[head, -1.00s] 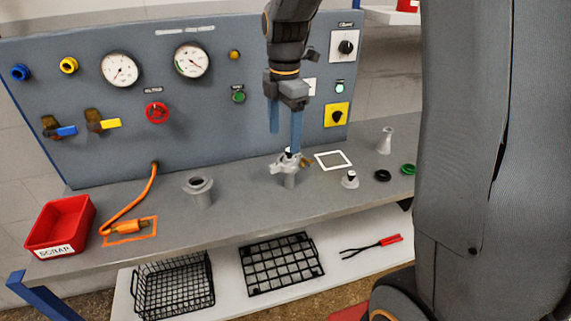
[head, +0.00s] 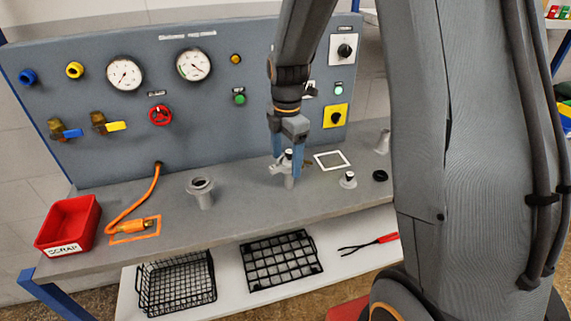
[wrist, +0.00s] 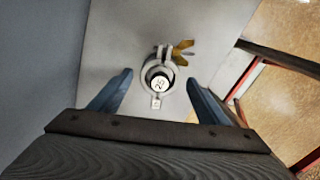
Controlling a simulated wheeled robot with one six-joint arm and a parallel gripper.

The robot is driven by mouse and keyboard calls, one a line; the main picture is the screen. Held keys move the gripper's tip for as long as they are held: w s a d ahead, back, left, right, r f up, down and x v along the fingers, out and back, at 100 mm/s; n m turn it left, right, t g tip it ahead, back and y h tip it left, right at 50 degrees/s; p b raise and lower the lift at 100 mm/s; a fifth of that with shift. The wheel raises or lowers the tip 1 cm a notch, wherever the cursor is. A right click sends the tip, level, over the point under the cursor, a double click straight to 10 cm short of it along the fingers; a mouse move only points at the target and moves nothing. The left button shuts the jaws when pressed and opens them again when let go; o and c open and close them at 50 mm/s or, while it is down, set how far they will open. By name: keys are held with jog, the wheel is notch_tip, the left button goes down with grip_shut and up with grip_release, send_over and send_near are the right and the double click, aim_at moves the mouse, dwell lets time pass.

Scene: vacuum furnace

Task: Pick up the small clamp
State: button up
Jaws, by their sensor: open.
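The small clamp (head: 277,168) is a grey metal ring around the top of a short upright pipe stub on the bench. In the wrist view the clamp (wrist: 147,73) encircles a white-labelled cap (wrist: 160,82), with a brass wing nut (wrist: 183,49) on its far side. My gripper (head: 287,163) is open, its blue fingers pointing down at the clamp. In the wrist view my gripper (wrist: 159,78) has one finger on each side of the ring, with visible gaps. In the head view the fingers partly hide the clamp; contact cannot be told.
The gauge panel (head: 215,130) stands close behind. A flanged stub (head: 201,190) stands to the left, a small capped fitting (head: 348,180) and a white square outline (head: 331,160) to the right. A red scrap bin (head: 68,225) is at far left. The bench front is clear.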

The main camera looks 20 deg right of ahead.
jog(key=c, duration=1.2)
jog(key=shift+o, duration=0.2)
